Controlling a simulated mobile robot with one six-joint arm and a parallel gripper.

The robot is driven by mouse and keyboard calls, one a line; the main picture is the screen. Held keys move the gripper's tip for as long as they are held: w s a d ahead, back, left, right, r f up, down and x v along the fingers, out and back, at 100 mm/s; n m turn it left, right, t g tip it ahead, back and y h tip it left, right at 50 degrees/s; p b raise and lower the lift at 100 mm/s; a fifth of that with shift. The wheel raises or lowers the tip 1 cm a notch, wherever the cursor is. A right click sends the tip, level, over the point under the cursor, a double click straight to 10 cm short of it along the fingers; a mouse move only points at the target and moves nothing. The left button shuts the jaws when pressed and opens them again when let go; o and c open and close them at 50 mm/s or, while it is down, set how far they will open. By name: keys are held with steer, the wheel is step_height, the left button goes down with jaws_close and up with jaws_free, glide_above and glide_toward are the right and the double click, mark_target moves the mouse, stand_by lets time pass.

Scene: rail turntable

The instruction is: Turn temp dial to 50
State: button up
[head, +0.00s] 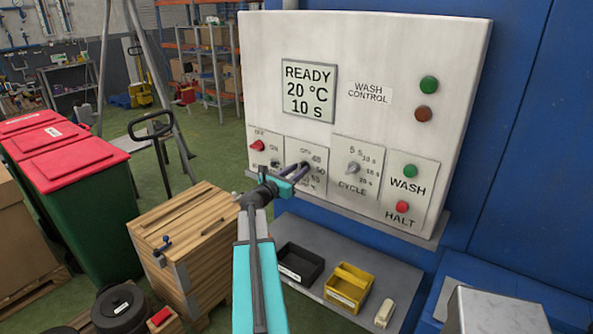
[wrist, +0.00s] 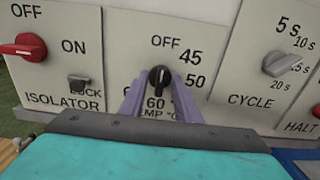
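The temp dial (wrist: 160,78) is a black knob in the wrist view, with a pale pointer mark that looks to point up towards OFF. The labels OFF, 45, 50 and 60 show around it. My gripper (wrist: 159,88) has its two purple fingers on either side of the knob, with a narrow gap showing, so it looks open. In the head view my gripper (head: 299,173) is at the temp panel and covers most of the dial. The display (head: 308,91) reads READY, 20 °C, 10 S.
The red isolator switch (wrist: 24,46) is left of the dial and the grey cycle knob (wrist: 282,64) right. The green wash button (head: 410,171) and red halt button (head: 402,207) are further right. A shelf below holds a black bin (head: 300,264) and yellow bin (head: 348,287).

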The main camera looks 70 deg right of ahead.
steer(key=shift+d, duration=0.1)
jaws_close()
steer(key=shift+f, duration=0.1)
stand_by(0.3)
